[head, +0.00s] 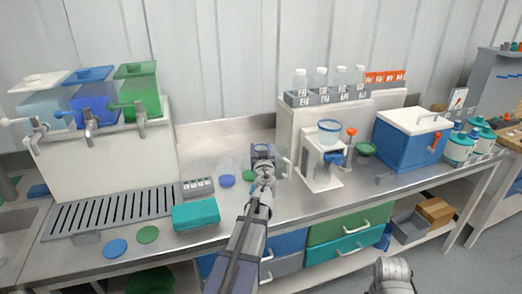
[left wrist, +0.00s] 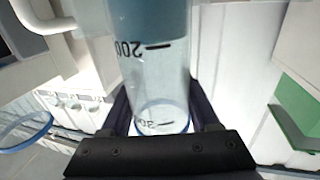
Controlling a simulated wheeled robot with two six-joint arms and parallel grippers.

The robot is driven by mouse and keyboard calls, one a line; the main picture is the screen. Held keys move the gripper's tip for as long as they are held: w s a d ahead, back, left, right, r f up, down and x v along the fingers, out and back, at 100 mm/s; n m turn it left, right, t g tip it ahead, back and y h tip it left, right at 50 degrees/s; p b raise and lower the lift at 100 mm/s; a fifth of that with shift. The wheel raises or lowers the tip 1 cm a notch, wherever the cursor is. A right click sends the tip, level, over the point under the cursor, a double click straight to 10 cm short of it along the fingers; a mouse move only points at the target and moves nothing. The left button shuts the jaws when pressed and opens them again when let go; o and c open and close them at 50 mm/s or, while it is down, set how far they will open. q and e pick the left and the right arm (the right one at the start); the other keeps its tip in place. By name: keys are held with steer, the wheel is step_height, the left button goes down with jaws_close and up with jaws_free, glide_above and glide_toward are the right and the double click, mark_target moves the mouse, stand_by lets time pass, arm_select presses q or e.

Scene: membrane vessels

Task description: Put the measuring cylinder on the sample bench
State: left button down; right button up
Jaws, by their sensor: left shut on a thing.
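My left gripper (head: 263,160) is over the steel bench (head: 335,204), in the middle of the head view. It is shut on the measuring cylinder (left wrist: 158,75), which stands out clearly in the left wrist view between the two dark fingers (left wrist: 157,112). The cylinder is clear, with black marks, a blue rim at the gripper end and teal contents farther along. In the head view the gripper largely hides the cylinder, and I cannot tell whether its base touches the bench.
A small clear vessel with a blue base (head: 227,180) stands just left of the gripper. A teal box (head: 196,215) and a drain grate (head: 112,208) lie left.

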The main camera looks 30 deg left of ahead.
arm_select(q)
steer(key=shift+c, duration=0.6)
jaws_free()
steer(key=shift+r, duration=0.15)
steer(key=v, duration=1.2)
